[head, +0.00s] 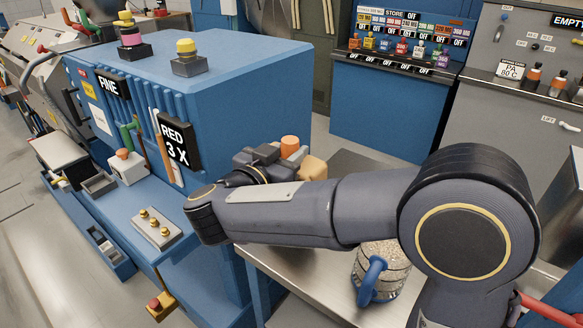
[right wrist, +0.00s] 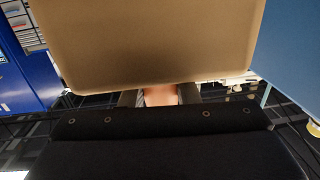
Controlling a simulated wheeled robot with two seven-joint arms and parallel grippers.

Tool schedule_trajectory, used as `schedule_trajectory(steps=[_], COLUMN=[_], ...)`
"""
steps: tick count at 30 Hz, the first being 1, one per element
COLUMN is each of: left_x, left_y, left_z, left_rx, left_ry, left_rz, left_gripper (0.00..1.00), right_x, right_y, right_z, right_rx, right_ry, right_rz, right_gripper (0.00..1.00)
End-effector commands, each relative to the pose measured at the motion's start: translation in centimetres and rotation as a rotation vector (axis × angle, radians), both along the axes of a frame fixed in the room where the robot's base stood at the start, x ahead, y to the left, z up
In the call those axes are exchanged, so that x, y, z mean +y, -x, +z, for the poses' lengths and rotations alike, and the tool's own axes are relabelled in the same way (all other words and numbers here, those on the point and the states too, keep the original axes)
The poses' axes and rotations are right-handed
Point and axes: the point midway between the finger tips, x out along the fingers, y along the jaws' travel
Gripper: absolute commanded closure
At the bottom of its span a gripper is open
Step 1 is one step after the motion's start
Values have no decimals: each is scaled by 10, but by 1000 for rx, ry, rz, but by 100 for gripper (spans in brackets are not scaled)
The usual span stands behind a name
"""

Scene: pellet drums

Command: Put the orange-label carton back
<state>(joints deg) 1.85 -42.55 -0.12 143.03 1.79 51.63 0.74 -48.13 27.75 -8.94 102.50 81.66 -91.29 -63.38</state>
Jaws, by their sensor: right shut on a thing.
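My right gripper (head: 284,163) is over the steel table beside the blue machine, partly hidden behind my own forearm. It is shut on a tan carton (head: 313,168), of which only a corner shows past the arm. An orange round piece (head: 289,145) stands up beside the carton. In the right wrist view the tan carton (right wrist: 150,40) fills the upper middle, with an orange-pink part (right wrist: 160,95) between the fingers. I cannot read any label on the carton. My left gripper is not in view.
A jar of pellets with a blue handle (head: 372,280) stands on the steel table (head: 300,285) below my arm. The blue machine (head: 230,85) is close on the left. A store rack (head: 405,45) with small coloured items stands at the back. A grey cabinet (head: 515,110) is right.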

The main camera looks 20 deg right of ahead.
Motion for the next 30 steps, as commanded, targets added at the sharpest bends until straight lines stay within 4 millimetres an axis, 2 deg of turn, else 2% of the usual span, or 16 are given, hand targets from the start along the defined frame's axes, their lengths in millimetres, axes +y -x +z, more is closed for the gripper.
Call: schedule_trajectory(steps=[8, 15, 29, 30], left_x=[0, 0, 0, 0], left_y=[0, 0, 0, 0], left_z=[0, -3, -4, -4], left_rx=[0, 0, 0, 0], left_ry=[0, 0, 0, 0], left_rz=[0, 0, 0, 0], left_gripper=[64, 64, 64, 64], right_x=[-8, -8, -8, -8], right_y=[-13, -15, -15, -15], right_z=[-18, -46, -54, -53], right_rx=[-2, -1, -3, -1], right_ry=[1, 2, 0, 0], right_rz=[-1, 1, 1, 0], right_gripper=[100, 100, 100, 66])
